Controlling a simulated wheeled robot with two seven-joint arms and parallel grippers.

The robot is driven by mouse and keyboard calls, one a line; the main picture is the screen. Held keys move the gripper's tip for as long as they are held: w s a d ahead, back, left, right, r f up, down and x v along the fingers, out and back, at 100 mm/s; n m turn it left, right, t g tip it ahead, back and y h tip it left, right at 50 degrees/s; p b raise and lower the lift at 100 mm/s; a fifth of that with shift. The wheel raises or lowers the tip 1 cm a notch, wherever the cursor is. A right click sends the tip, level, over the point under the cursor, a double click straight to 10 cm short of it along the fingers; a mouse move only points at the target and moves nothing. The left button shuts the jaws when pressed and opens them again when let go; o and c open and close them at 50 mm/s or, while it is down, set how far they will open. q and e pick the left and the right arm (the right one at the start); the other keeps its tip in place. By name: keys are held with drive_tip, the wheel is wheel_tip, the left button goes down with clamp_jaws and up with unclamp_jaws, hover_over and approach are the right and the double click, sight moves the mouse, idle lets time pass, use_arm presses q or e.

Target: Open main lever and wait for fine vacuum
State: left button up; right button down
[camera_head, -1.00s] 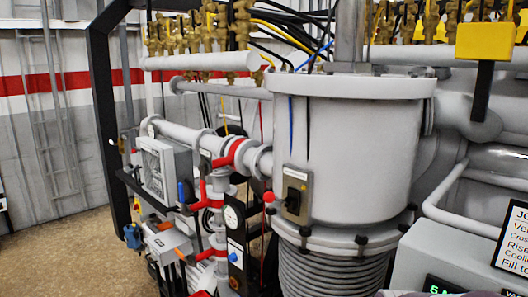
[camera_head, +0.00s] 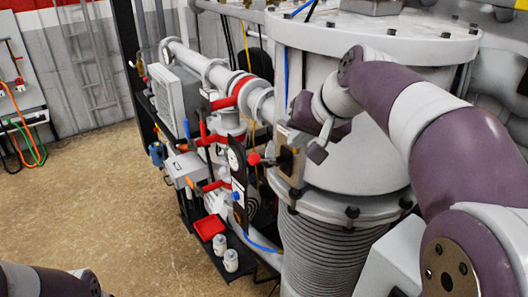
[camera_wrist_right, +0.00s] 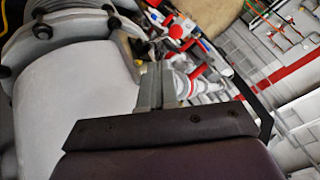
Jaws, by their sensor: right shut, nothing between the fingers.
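The lever shows as a red ball knob (camera_head: 254,159) on a switch plate (camera_head: 291,165) on the side of the large grey chamber (camera_head: 345,165). In the right wrist view a red knob (camera_wrist_right: 175,31) shows beyond the fingers. My right gripper (camera_head: 302,150) is in front of the chamber, close to the plate and partly covering it. Its fingers (camera_wrist_right: 156,84) are shut with nothing between them. I cannot tell whether they touch the lever. My left gripper is out of view; only part of my left arm shows at the bottom left.
Left of the chamber are pipes with red clamps (camera_head: 240,92), a grey box (camera_head: 175,95) and a narrow panel with a gauge (camera_head: 236,185). A red tray (camera_head: 209,227) and two white canisters (camera_head: 231,261) stand low. The floor (camera_head: 90,215) at left is clear.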

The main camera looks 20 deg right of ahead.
drive_tip(key=b, duration=0.6)
approach(261, 161)
drive_tip(key=d+f, duration=0.2)
drive_tip(key=d, duration=0.1)
drive_tip(key=w+a+f+p, duration=0.3)
drive_tip(key=a, duration=0.1)
drive_tip(key=shift+w+p, duration=0.25)
drive_tip(key=shift+p, duration=0.1)
drive_tip(key=shift+r, duration=0.1)
